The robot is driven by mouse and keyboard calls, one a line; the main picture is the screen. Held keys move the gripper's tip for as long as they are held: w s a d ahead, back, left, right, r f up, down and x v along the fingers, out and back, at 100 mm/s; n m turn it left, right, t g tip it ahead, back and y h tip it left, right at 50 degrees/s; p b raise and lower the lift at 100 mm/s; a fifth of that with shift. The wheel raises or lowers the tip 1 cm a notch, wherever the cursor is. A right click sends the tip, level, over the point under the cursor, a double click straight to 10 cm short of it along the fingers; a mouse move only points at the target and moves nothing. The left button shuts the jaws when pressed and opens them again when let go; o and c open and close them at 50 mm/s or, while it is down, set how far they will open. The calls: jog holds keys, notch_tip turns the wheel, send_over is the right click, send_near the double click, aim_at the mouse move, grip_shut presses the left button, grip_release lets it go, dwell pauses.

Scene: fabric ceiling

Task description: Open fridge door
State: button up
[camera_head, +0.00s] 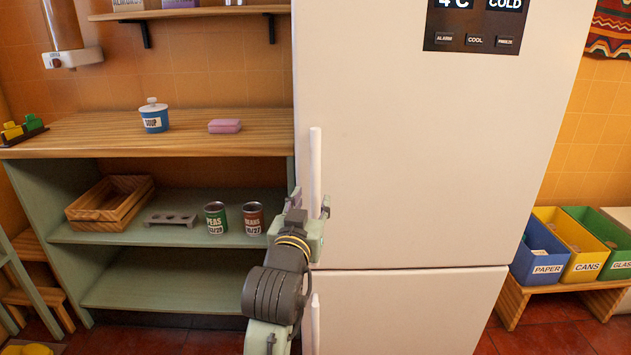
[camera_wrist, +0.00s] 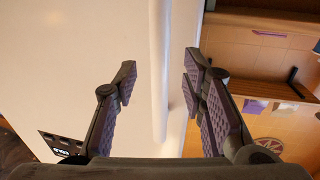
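The white fridge door (camera_head: 430,160) stands closed on the right half of the head view. Its upright white handle (camera_head: 315,160) runs along the door's left edge. My gripper (camera_head: 309,201) is at the lower part of this handle. In the wrist view my gripper (camera_wrist: 159,83) is open, with the handle (camera_wrist: 159,70) passing between its two fingers. Both fingers are apart from the handle in that view. The lower fridge door (camera_head: 410,310) is also closed, with its own handle (camera_head: 311,322) partly behind my arm.
A green shelf unit (camera_head: 180,235) with a wooden top stands left of the fridge. It holds a wooden crate (camera_head: 110,203), a peas can (camera_head: 215,217) and a beans can (camera_head: 254,218). Sorting bins (camera_head: 541,252) stand on a bench at the right. Floor shows between bench and fridge.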

aim_at(314, 195)
jog(key=w, duration=0.2)
jog(key=w+d, duration=0.1)
jog(key=w, duration=0.2)
jog(key=shift+p, duration=0.3)
jog(key=shift+c, duration=0.6)
grip_shut()
